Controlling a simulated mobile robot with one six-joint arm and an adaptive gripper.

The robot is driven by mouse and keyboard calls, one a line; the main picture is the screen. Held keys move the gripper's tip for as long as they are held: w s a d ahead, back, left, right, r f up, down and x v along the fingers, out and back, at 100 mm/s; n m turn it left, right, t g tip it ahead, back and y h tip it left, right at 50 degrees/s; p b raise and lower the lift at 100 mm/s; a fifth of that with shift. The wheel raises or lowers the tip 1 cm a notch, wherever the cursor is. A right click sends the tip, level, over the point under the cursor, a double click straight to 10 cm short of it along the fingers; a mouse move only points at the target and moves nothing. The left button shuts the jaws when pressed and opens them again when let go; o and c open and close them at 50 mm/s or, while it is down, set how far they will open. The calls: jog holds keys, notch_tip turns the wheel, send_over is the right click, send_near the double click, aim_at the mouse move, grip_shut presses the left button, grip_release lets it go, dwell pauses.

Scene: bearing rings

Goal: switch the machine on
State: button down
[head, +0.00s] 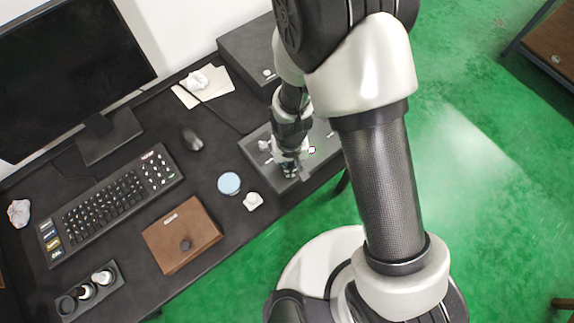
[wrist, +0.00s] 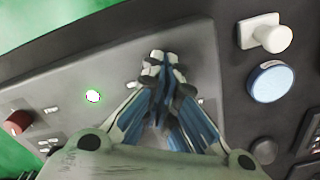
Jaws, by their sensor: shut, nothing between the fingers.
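A grey control panel (head: 253,145) lies at the right end of the dark desk; in the wrist view its sloped face (wrist: 190,40) fills the middle. A white round button or lamp with a thin green rim (wrist: 93,97) sits on it, left of my gripper. A red knob (wrist: 18,122) stands farther left on the panel. My gripper (wrist: 160,62) is shut and empty, its fingertips over the panel face. In the head view my gripper (head: 289,171) is low over the panel. Whether it touches the panel cannot be told. The fingers hide part of the panel.
A light blue round disc (head: 229,183) and a small white piece (head: 252,201) lie left of the panel. A dark box (head: 245,58) stands behind the panel.

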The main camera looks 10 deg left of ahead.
jog(key=shift+r, duration=0.1)
jog(key=shift+r+p, duration=2.65)
jog(key=shift+r, duration=0.8)
jog(key=w+d+r+m+t, duration=0.1)
jog(key=d+r, duration=0.4)
jog(key=r, duration=0.6)
jog(key=w+d+r+m+t, duration=0.1)
jog(key=d+r, duration=0.4)
jog(key=r, duration=0.5)
jog(key=s+d+r+m+t, duration=0.2)
jog(key=s+d+r, duration=0.8)
jog(key=s+r, duration=0.1)
jog(key=shift+s+d+r+t, duration=0.15)
jog(key=shift+d+r+t, duration=0.15)
jog(key=shift+r, duration=0.25)
